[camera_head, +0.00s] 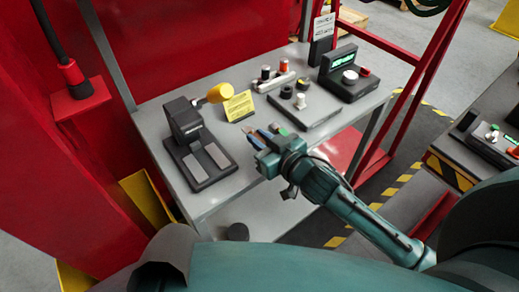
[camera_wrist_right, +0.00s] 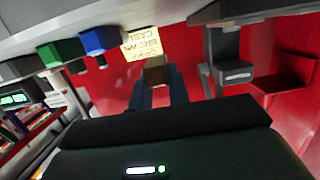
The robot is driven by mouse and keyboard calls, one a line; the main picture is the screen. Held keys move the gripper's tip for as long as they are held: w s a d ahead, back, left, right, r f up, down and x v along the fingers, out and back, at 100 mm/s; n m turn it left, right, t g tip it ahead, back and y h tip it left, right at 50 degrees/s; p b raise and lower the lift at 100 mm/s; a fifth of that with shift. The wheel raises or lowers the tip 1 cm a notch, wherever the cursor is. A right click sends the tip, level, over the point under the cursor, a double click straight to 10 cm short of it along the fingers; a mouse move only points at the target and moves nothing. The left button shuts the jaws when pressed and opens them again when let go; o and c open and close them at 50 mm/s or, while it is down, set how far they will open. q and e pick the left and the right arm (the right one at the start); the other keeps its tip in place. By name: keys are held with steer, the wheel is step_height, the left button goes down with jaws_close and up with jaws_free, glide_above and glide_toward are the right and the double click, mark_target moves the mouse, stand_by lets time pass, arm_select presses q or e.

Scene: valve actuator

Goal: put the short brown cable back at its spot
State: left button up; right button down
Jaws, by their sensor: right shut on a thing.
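My right gripper (camera_head: 258,142) is at the near edge of the grey table, in front of the yellow card. In the right wrist view its two fingers (camera_wrist_right: 161,86) are shut on a small brownish block, which I take for an end of the short brown cable (camera_wrist_right: 156,72). The rest of the cable is hidden or too small to tell. A yellow card with dark lettering (camera_wrist_right: 141,43) appears just beyond the fingertips; the words look turned over, and "brown" and "cable" are partly readable. The card stands on the table in the head view (camera_head: 238,106). My left gripper is not in view.
Blue (camera_wrist_right: 98,40) and green (camera_wrist_right: 68,50) blocks sit beside the card in the wrist view. A black device with a yellow knob (camera_head: 186,122) stands left on the grey table (camera_head: 215,200). A plate with knobs (camera_head: 304,106) and a display box (camera_head: 350,75) stand right.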

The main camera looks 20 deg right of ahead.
step_height(320, 180, down, 4)
steer(key=shift+r, duration=0.25)
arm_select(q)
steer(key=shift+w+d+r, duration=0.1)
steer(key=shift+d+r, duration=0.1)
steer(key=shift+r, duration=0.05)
arm_select(e)
steer(key=shift+f, duration=0.2)
steer(key=shift+f+b, duration=0.15)
steer(key=shift+b, duration=0.15)
steer(key=c, duration=1.6)
jaws_free()
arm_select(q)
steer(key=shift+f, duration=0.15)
